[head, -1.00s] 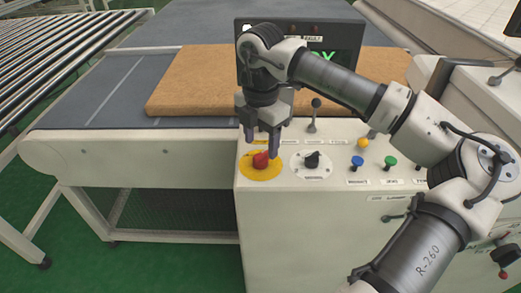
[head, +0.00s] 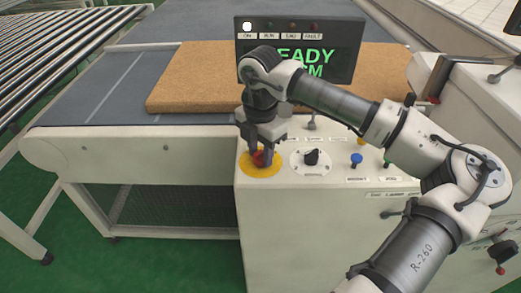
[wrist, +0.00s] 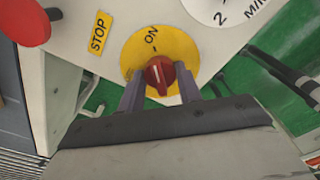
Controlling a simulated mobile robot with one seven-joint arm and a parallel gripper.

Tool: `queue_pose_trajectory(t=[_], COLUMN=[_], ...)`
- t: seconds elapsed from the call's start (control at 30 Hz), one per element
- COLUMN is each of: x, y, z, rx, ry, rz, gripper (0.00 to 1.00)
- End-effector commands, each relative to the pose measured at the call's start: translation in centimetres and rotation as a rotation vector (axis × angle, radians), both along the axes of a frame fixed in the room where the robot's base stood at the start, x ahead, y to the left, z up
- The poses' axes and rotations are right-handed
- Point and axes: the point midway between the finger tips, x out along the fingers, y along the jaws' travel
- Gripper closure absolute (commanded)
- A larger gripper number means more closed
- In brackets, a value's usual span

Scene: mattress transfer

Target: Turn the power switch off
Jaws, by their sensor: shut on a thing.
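The power switch is a red rotary knob (head: 257,158) on a round yellow plate (head: 262,172) at the left of the white control panel. In the wrist view the knob (wrist: 160,75) carries a white line, and the plate (wrist: 180,48) reads "ON" above it. The line points roughly toward that word. My gripper (head: 258,155) reaches down from above, shut on the knob, one finger on each side. The fingers hide part of the knob in the head view.
A black dial (head: 311,157), a blue button (head: 356,160) and small levers sit to the right on the panel. A display (head: 305,55) reads "READY", with a white lamp lit above "ON". A brown mattress (head: 200,80) lies on the conveyor behind. A red "STOP" button (wrist: 25,22) shows in the wrist view.

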Motion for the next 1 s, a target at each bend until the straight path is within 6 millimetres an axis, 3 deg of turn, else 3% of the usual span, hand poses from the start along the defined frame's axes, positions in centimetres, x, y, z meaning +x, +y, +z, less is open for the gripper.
queue_pose_trajectory(t=[0.47,1.0], x=[0.03,0.04], y=[-0.01,0.01], z=[-0.35,-0.3], rx=[-0.001,-0.001], ry=[-0.001,-0.002], rz=[0.125,0.611], gripper=[0.88,0.88])
